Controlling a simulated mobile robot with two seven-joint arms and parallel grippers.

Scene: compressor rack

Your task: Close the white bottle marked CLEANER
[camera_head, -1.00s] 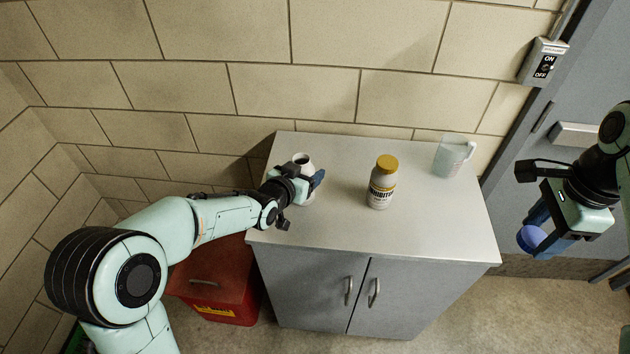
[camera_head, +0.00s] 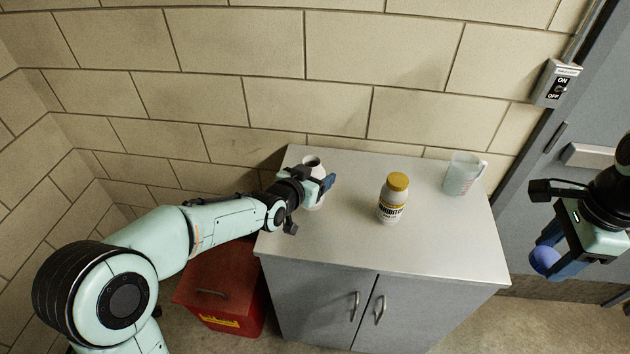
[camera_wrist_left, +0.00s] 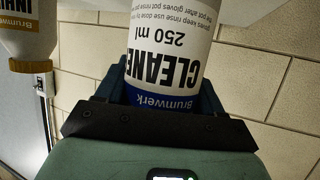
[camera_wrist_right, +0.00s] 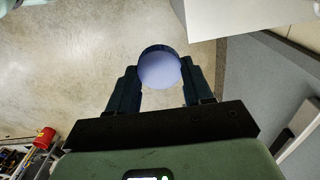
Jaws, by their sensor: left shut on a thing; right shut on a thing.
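The white CLEANER bottle (camera_head: 312,168) stands upright and uncapped at the back left of the grey cabinet top, its dark mouth showing. My left gripper (camera_head: 322,188) is shut around its body; the left wrist view shows the CLEANER label (camera_wrist_left: 170,60) between the fingers. My right gripper (camera_head: 556,254) is shut on a round blue cap (camera_head: 545,260), held in the air right of the cabinet. The cap also shows between the fingertips in the right wrist view (camera_wrist_right: 159,70), above the floor.
A white INHIBITOR bottle (camera_head: 392,204) with a yellow cap stands mid-cabinet (camera_head: 450,245). A clear measuring jug (camera_head: 462,174) stands at the back right. A red bin (camera_head: 222,290) is left of the cabinet. An ON/OFF switch (camera_head: 557,84) is on the wall.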

